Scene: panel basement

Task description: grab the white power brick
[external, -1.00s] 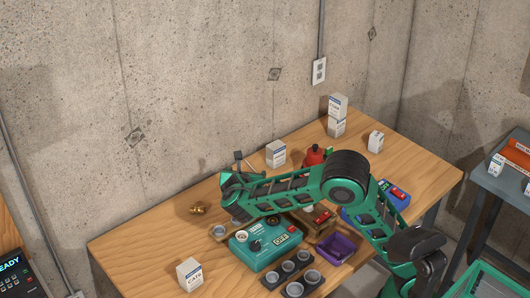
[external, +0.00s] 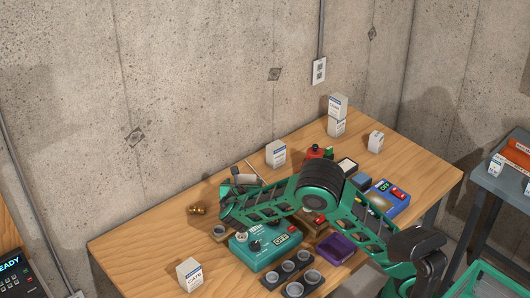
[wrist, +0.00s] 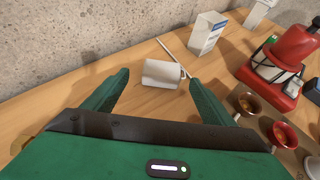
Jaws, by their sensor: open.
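The white power brick (wrist: 162,73) lies on the wooden table between and just beyond my fingertips in the wrist view. A thin pale stick or cable lies beside it. In the external view the brick (external: 246,179) shows just behind my gripper (external: 228,194), partly hidden by the arm. My gripper (wrist: 158,79) is open and empty, with one green finger on each side of the brick's outline. I cannot tell how high the fingers are above the table.
A white box (wrist: 207,33) stands behind the brick. The concrete wall closes the back.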

